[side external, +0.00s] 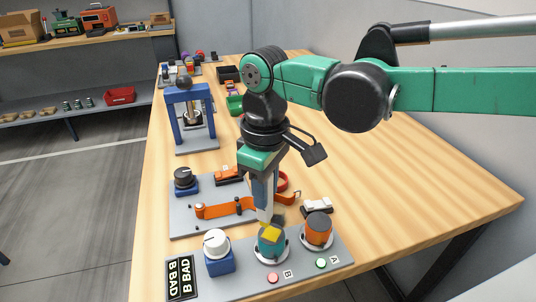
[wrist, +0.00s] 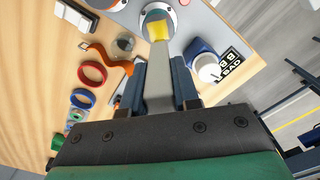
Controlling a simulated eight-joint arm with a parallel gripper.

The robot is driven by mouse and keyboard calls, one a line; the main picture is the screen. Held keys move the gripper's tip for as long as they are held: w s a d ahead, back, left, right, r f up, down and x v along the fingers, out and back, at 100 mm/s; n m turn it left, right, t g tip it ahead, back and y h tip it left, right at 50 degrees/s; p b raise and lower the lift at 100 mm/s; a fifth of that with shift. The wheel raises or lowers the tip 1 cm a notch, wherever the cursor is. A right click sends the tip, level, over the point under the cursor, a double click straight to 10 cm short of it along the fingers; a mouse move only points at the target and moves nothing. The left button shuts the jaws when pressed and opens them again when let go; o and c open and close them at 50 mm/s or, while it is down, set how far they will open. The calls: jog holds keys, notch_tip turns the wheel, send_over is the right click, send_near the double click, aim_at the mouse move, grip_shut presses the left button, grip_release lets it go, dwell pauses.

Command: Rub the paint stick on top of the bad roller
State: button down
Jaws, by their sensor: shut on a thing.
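My gripper (side external: 264,185) points down over the front panel and is shut on the paint stick (side external: 264,206), a pale grey bar with a yellow tip. In the wrist view the stick (wrist: 158,90) runs between my fingers (wrist: 160,84), its yellow tip at the far end. The tip is at the top of the teal roller (side external: 271,249), by the label B and a red lamp; I cannot tell whether they touch. The orange roller (side external: 318,231) stands to the right, by the label A and a green lamp. A black sign (side external: 181,278) reads "B BAD".
A blue block with a white knob (side external: 216,243) stands left of the teal roller. The table's right side is clear.

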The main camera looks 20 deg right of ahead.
jog(key=shift+r, duration=3.05)
